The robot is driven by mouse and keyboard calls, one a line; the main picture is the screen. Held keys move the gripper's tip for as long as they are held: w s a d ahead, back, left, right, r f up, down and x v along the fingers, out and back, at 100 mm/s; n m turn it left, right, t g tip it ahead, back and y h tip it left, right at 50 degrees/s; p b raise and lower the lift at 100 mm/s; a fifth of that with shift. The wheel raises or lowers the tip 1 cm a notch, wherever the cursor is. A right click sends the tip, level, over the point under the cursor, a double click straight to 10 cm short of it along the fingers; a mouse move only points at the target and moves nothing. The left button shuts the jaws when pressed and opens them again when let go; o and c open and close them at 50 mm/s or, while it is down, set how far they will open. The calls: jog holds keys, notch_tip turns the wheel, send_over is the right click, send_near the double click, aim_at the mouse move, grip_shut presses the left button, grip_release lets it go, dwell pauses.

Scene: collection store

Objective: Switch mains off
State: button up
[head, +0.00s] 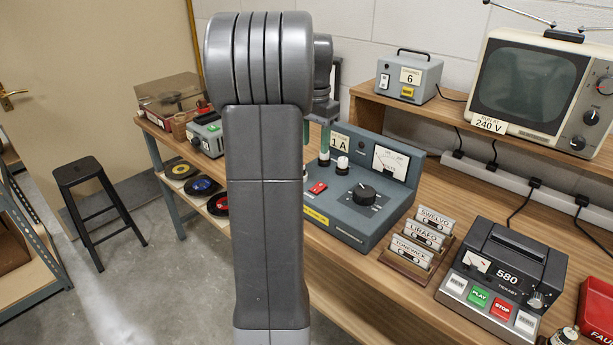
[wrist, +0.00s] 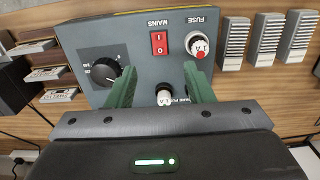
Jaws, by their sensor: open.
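The blue-grey mains unit (head: 345,235) stands on the wooden bench. Its red rocker switch (head: 318,188), marked I and O, also shows in the wrist view (wrist: 160,44) with the word MAINS beside it. I cannot tell which end of the rocker is pressed in. My gripper (head: 316,138) is above the back part of the unit. In the wrist view my gripper (wrist: 158,70) has its two green fingers apart, with nothing held between them. The switch lies beyond the fingertips. A white-topped cap (wrist: 164,96) shows between the fingers, nearer the palm.
A fuse cap (wrist: 198,46) and a black knob (wrist: 106,70) flank the switch. A meter (head: 390,162) is on the unit's upright back. A cassette rack (head: 412,262) and tape recorder (head: 500,275) stand to the right. My arm hides the unit's left part.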

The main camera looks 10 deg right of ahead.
aim_at(314, 190)
notch_tip(314, 190, down, 13)
jog(key=shift+s+f, duration=0.1)
jog(key=shift+s, duration=0.05)
dwell(0.4)
